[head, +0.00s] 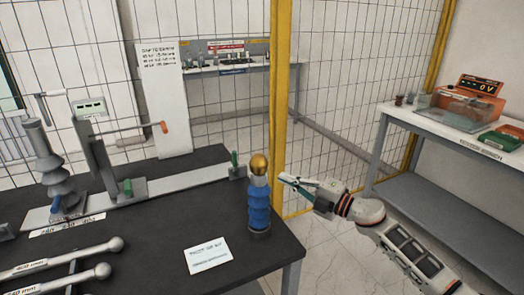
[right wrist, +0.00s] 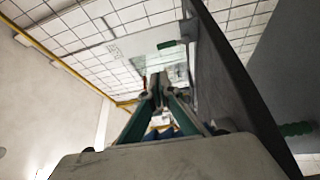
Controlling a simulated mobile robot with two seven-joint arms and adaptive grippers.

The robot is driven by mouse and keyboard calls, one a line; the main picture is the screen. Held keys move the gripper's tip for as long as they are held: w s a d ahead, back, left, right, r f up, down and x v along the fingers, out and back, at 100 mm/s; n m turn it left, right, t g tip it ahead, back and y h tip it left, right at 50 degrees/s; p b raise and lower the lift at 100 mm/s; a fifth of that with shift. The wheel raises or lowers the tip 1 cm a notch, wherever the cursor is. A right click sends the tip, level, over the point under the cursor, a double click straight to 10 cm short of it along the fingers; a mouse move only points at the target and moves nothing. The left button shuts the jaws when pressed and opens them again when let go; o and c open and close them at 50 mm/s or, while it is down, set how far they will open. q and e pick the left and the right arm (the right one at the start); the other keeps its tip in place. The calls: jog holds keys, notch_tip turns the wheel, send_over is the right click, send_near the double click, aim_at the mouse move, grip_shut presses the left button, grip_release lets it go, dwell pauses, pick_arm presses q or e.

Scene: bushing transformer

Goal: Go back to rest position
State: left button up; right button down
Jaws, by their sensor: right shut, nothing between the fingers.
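My right gripper (head: 284,178) reaches in from the right at the table's right edge. Its fingers are shut and hold nothing. The fingertips point left, just right of a blue ribbed bushing with a gold ball top (head: 259,205), which stands upright on the dark table. I cannot tell whether they touch it. In the right wrist view the two fingers (right wrist: 157,88) come together, with a bit of blue between them lower down. My left gripper does not show in the head view.
The dark table (head: 150,235) carries a grey ribbed bushing (head: 50,165), a long rail device (head: 170,183), a white card (head: 208,254) and white rods (head: 65,258). A yellow-posted mesh fence (head: 281,100) stands behind. A side bench (head: 445,130) holds an orange tester (head: 475,100).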

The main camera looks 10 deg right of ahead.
jog(key=s+d+f+m+t+h, duration=0.2)
jog(key=s+d+f+m+h, duration=0.3)
jog(key=s+d+m+h, duration=0.25)
jog(key=s+d+f+m+t+h, duration=0.1)
jog(key=s+d+f+m+h, duration=0.5)
jog(key=s+m+h, duration=0.25)
jog(key=s+d+f+m+g+h, duration=0.1)
jog(key=s+d+f+g, duration=0.15)
jog(key=s, duration=0.55)
jog(key=s+d+f+m+g, duration=0.1)
jog(key=s+d+f+g, duration=0.15)
jog(key=s, duration=0.55)
jog(key=s+d+f+m+g+h, duration=0.1)
jog(key=s+d+f+m+g, duration=0.1)
jog(key=s+f+g, duration=0.35)
jog(key=a+f+m+t+y, duration=0.1)
jog(key=a+f+t+y, duration=0.1)
jog(key=a+f, duration=0.4)
jog(key=a+f+m+t+y, duration=0.1)
jog(key=a+f+t+y, duration=0.2)
jog(key=a, duration=0.7)
notch_tip(320, 180, down, 3)
jog(key=shift+s+a+y, duration=0.2)
jog(key=shift+a+y, duration=0.05)
jog(key=shift+y, duration=0.75)
